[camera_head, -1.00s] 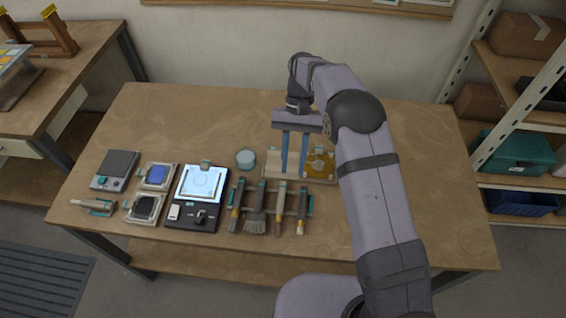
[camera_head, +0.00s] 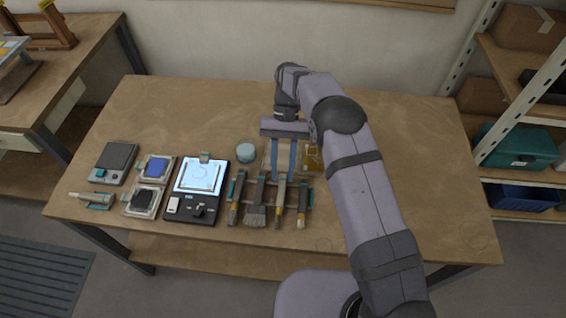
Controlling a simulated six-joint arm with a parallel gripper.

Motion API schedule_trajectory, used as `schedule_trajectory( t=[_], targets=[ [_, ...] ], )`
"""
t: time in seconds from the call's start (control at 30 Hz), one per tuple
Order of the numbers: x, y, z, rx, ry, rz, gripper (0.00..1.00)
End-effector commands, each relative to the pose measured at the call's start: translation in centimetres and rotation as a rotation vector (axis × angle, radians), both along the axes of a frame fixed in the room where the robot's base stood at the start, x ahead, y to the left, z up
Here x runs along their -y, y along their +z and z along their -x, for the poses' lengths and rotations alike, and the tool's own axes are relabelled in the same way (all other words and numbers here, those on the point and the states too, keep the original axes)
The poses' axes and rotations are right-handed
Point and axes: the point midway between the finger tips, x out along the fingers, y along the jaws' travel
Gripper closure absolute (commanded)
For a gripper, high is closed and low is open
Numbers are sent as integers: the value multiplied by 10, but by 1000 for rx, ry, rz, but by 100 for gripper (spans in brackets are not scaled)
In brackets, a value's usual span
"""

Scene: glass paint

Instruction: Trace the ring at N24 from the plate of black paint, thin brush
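My gripper (camera_head: 283,160) is open and empty, its two long blue fingers pointing down apart, just behind the brush rack. Several brushes lie side by side in the rack; one has a broad grey head (camera_head: 256,214), and a slimmer brush (camera_head: 280,203) lies to its right. I cannot tell for sure which is the thin brush. The plate of black paint (camera_head: 144,199) sits at the front left, apart from my gripper. The lit panel (camera_head: 201,176) has a bright surface with faint marks; the ring at N24 is too small to make out.
A plate of blue paint (camera_head: 158,167) lies behind the black one. A grey device (camera_head: 115,159) and a small holder (camera_head: 91,200) are at far left. A pale blue round pot (camera_head: 246,152) stands left of my gripper, an amber panel (camera_head: 313,157) right. The table's back is clear.

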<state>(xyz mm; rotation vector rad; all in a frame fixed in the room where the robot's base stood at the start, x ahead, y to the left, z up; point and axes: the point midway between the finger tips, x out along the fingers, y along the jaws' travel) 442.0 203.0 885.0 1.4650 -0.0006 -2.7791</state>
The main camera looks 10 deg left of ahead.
Motion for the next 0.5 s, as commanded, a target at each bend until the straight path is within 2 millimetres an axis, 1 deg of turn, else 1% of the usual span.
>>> schedule_trajectory(
  t=[0.03,0.1,0.3,0.5],
  targets=[
    [0,-8,4,-1,0,0,73],
    [0,-15,8,-2,1,0,73],
    [0,-30,17,-1,2,0,73],
    [0,-39,22,0,2,0,73]
  ],
)
